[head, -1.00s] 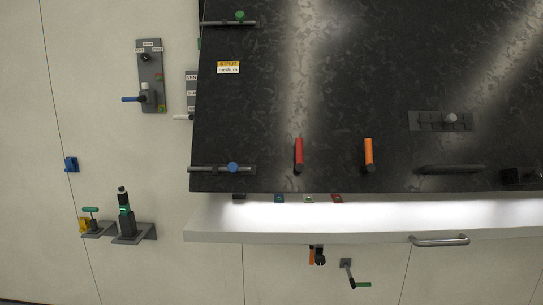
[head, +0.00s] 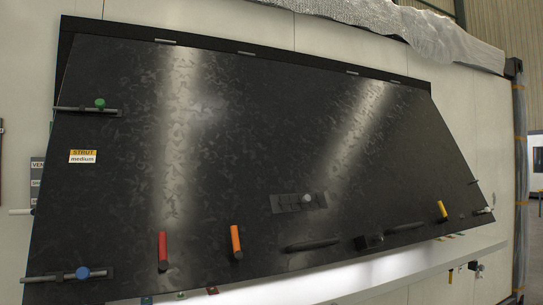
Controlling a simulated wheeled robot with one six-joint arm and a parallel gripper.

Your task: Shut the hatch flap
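The hatch flap (head: 250,150) is a large black marbled panel with hinges along its top edge, filling most of the head view. It hangs down at a slant, and its lower edge stands out from the white wall over a lit white ledge (head: 370,277). A black bar handle (head: 313,244) sits near its lower edge. A red handle (head: 163,250) and an orange handle (head: 236,242) are left of it, a yellow one (head: 442,210) at the right. Sliding bolts with a green knob (head: 100,104) and a blue knob (head: 83,272) are on the left edge. My gripper is out of view.
A yellow label reading "STRUT medium" (head: 83,156) is on the flap. Crumpled silver sheeting (head: 400,30) lies along the top of the wall. A post (head: 521,170) stands at the far right.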

